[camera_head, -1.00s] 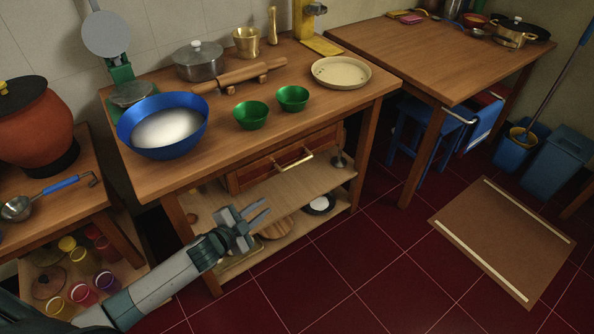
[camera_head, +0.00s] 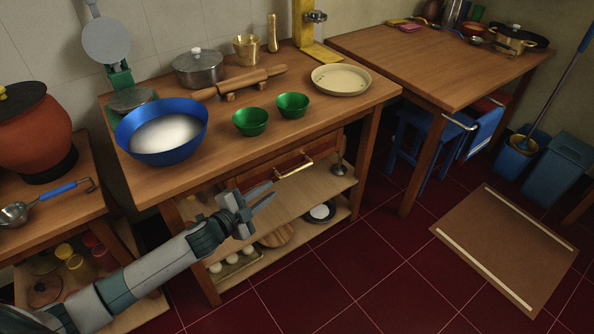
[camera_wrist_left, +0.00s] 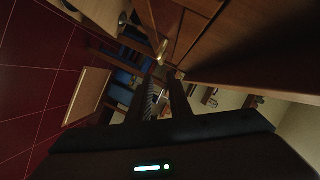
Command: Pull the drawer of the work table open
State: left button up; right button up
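The work table (camera_head: 185,182) has a wooden drawer (camera_head: 262,175) under its top, with a brass bar handle (camera_head: 294,166) on the front. The drawer looks closed. My left gripper (camera_head: 269,195) is open and empty, in front of the table and below and left of the handle in the head view. Its two fingers point right, apart from the handle. In the left wrist view the handle (camera_wrist_left: 162,50) shows just beyond the open fingertips (camera_wrist_left: 163,78). My right gripper is in neither view.
A blue bowl of white stuff (camera_head: 163,132), green bowls (camera_head: 250,121), a rolling pin (camera_head: 240,82) and a cream dish (camera_head: 341,79) stand on the table. A lower shelf (camera_head: 310,190) lies under the drawer.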

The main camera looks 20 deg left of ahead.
aim_at(293, 173)
pick_arm(q)
jog(key=x, duration=1.4)
jog(key=shift+s, duration=0.1)
jog(key=shift+x, duration=0.85)
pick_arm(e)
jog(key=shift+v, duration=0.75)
pick_arm(q)
jog(key=shift+c, duration=0.4)
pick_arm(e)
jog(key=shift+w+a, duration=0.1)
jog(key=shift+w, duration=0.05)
pick_arm(q)
grip_shut()
jog(key=shift+f, duration=0.1)
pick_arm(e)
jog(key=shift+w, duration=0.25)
